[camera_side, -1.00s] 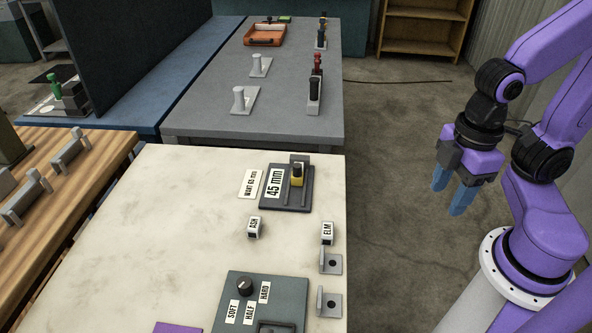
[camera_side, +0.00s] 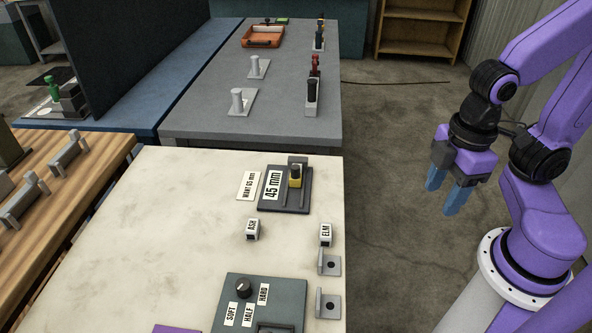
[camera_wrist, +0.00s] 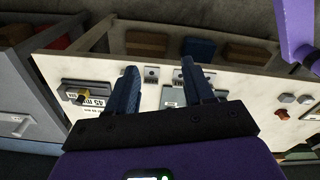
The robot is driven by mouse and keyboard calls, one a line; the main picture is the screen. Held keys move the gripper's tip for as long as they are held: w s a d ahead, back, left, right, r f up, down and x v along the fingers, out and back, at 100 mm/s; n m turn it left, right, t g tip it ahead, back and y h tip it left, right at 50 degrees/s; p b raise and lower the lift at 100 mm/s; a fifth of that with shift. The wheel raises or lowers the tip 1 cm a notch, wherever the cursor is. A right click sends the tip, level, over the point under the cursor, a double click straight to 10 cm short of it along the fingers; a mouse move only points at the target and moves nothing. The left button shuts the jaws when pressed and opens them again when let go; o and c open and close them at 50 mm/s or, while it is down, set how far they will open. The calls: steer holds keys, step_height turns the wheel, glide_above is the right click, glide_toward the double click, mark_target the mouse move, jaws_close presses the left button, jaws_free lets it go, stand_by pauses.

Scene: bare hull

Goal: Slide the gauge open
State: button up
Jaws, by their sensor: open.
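The gauge (camera_side: 267,203) is a dark plate with rails on the pale table, labelled "45 mm". A yellow slider with a dark knob (camera_side: 295,177) stands on its rails, near a raised block at the far end. A card (camera_side: 249,185) reading "WANT 65 mm" lies left of the gauge. The gauge (camera_wrist: 100,90) also shows in the wrist view, left of my fingers. My gripper (camera_side: 449,192) hangs open and empty over the floor, right of the table and apart from the gauge.
Small blocks marked ASH (camera_side: 252,230) and ELM (camera_side: 326,235) stand nearer than the gauge. Two grey brackets (camera_side: 329,304) sit at the table's right edge. A dial panel (camera_side: 235,288) is at the front.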

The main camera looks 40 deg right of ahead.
steer(key=w+f+m+t+y, duration=0.2)
steer(key=w+f+m+t, duration=0.15)
steer(key=w, duration=1.45)
steer(key=m+t+y, duration=0.2)
steer(key=t+y, duration=0.1)
glide_toward(297, 167)
steer(key=x, duration=1)
steer(key=shift+w+a+f, duration=0.1)
steer(key=shift+a+f, duration=0.05)
steer(key=shift+f, duration=0.05)
jaws_close()
